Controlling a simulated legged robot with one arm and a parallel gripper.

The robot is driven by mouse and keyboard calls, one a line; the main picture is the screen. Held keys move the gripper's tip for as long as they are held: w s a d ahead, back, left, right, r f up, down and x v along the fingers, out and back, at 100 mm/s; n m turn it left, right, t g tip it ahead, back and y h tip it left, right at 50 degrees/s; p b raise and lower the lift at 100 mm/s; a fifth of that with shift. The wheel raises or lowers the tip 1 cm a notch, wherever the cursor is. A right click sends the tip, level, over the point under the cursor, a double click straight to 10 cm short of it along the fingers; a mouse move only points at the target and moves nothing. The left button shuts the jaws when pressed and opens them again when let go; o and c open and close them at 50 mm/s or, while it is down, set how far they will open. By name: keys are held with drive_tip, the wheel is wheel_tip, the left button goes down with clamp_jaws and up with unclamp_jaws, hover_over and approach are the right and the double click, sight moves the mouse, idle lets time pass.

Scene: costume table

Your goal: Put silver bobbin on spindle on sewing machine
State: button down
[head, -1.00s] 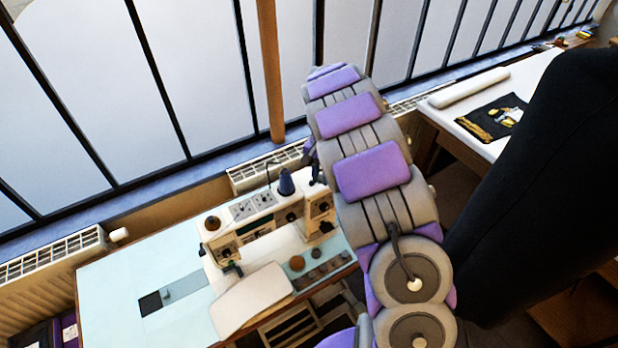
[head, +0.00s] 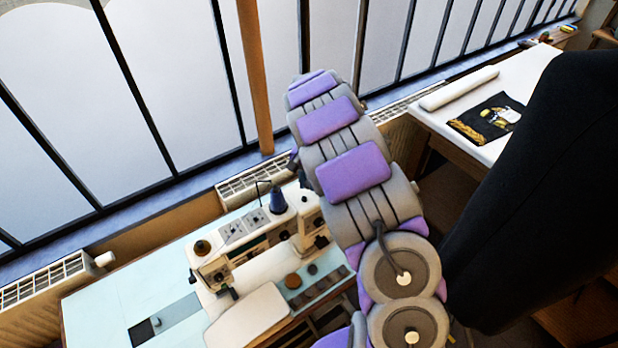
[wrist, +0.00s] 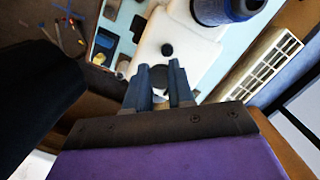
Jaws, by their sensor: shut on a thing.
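The white sewing machine (head: 262,268) stands on the pale blue table, with a dark blue thread cone (head: 278,201) on its top. In the wrist view my gripper (wrist: 160,72) points at the machine's white top (wrist: 178,42), beside the thread cone (wrist: 222,10). Its two fingers are close together, with a small greyish piece (wrist: 160,91) between them that looks like the silver bobbin, mostly hidden. A dark round piece (wrist: 167,49) on the machine top lies just beyond the fingertips; I cannot tell whether it is the spindle. In the head view my arm hides most of my gripper.
The pale blue table (head: 110,285) has free room left of the machine. A radiator (head: 255,182) and windows run behind it. A white table (head: 470,100) with a black cloth (head: 488,118) stands at the right. A large black form (head: 535,190) stands close on the right.

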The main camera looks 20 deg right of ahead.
sight(304, 196)
drive_tip(key=a+f, duration=0.2)
drive_tip(key=shift+a+b, duration=0.3)
drive_tip(key=shift+b, duration=0.05)
drive_tip(key=shift+a+f, duration=0.1)
drive_tip(key=shift+f, duration=0.4)
drive_tip(key=shift+d+f, duration=0.35)
drive_tip(key=shift+d, duration=0.05)
drive_tip(key=shift+d+f, duration=0.25)
drive_tip(key=shift+d, duration=0.35)
drive_tip(key=shift+a+f, duration=0.15)
drive_tip(key=shift+a, duration=0.35)
drive_tip(key=shift+d, duration=0.25)
